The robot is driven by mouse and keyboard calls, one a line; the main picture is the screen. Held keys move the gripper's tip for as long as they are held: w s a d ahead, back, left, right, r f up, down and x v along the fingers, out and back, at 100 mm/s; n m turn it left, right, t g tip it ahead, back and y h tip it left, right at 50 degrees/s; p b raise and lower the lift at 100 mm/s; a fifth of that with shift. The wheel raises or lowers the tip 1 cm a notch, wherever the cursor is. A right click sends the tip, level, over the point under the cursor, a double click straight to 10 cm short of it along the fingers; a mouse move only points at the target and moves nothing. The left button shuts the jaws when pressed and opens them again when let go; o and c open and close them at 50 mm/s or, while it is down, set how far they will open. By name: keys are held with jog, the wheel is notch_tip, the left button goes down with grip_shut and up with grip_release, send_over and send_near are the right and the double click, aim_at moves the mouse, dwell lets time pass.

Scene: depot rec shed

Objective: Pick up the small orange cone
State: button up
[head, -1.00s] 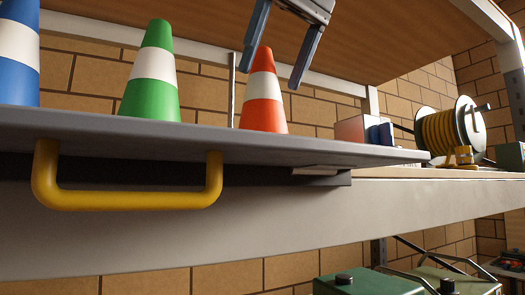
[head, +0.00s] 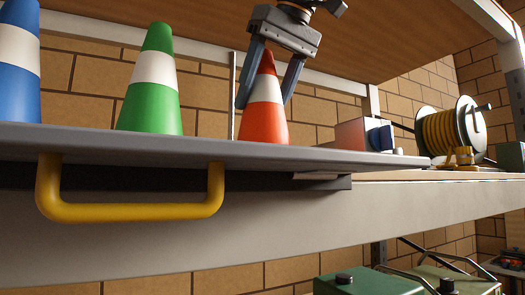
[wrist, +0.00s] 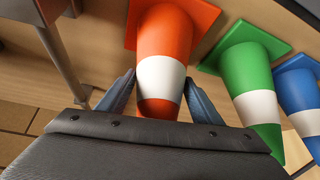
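The small orange cone (head: 264,108), with a white band, stands upright on the grey pull-out shelf (head: 190,146) in the head view. It is the rightmost and smallest of the cones. My gripper (head: 263,98) is open and points down over the cone, with one finger on each side of its upper part. In the wrist view the orange cone (wrist: 162,60) lies between the two fingers (wrist: 158,92), with visible gaps beside the white band. The cone's tip is partly hidden there by my gripper's body.
A green cone (head: 151,85) and a blue cone (head: 18,70) stand left of the orange one. A box (head: 355,134) and a cable reel (head: 450,132) are to the right. A wooden shelf (head: 390,30) lies overhead. A thin metal post (head: 232,95) rises behind the cones.

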jog(key=c, duration=1.1)
jog(key=shift+o, duration=0.2)
jog(key=shift+r, duration=0.1)
